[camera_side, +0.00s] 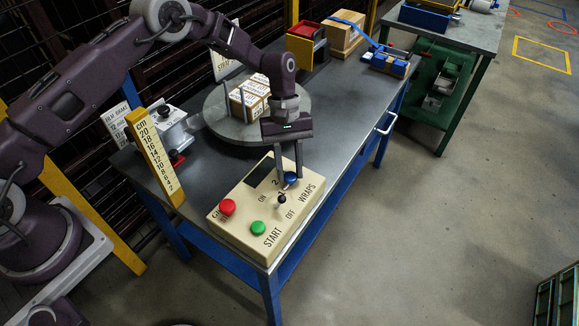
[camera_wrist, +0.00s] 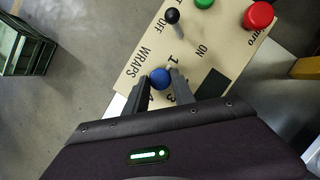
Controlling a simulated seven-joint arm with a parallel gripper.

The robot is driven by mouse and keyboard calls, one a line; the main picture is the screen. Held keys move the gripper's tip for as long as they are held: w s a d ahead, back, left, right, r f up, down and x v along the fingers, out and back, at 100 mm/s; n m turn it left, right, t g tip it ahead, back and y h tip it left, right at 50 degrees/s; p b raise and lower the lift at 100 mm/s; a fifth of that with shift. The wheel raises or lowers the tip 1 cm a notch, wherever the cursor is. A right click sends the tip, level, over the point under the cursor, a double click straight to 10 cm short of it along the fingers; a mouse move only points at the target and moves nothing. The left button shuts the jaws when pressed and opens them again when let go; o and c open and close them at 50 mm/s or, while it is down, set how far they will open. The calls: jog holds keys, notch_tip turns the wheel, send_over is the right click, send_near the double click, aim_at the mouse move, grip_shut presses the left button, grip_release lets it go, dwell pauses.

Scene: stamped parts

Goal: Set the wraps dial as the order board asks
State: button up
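The wraps dial is a blue knob (camera_side: 291,179) on the cream control box (camera_side: 236,238), beside the printed word WRAPS. In the wrist view the blue knob (camera_wrist: 160,79) sits between my two fingertips, with printed digits around it partly covered. Which digit it points to I cannot tell. My gripper (camera_side: 288,175) points down over the box with a finger on either side of the knob. The fingers (camera_wrist: 160,85) look spread, with firm contact not visible. A white sign (camera_side: 224,66) behind my arm is partly hidden, and its text is unreadable.
A black-tipped lever (camera_side: 282,199) between ON and OFF stands close to the dial. A green START button (camera_side: 258,228) and a red button (camera_side: 227,207) are on the same box. Behind is a round turntable (camera_side: 222,122) with stacked cartons (camera_side: 250,98); a yellow cm scale (camera_side: 155,160) stands left.

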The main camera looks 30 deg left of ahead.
jog(key=shift+m, duration=0.4)
grip_shut()
jog(key=m+y, duration=0.1)
jog(key=m, duration=0.1)
jog(key=m+g+y, duration=0.1)
jog(key=m, duration=0.1)
jog(key=shift+w+d+m, duration=0.15)
jog(key=shift+d+m, duration=0.05)
jog(key=shift+m, duration=0.2)
jog(key=m+y, duration=0.1)
jog(key=m, duration=0.2)
jog(key=m+y, duration=0.1)
jog(key=m, duration=0.1)
jog(key=shift+d+m, duration=0.2)
jog(key=shift+m, duration=0.5)
jog(key=o, duration=1.1)
grip_release()
